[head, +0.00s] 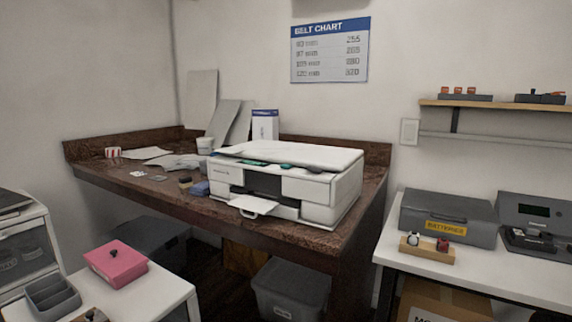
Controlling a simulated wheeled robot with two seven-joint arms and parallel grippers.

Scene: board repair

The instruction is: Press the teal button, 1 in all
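A white printer (283,182) stands on the dark brown corner desk in the middle of the head view. A small teal button (286,166) shows on the front top edge of the printer, below the lid. A flat green panel (253,163), perhaps a display, lies to its left on the same edge. The details of both are too small to read. Neither of my grippers is in view, and nothing touches the printer's front.
The desk (310,232) has papers and small items left of the printer. A white table (540,284) at right holds a grey batteries case (447,218). A white cabinet (150,290) at lower left holds a pink box (115,264). A grey bin (290,290) stands under the desk.

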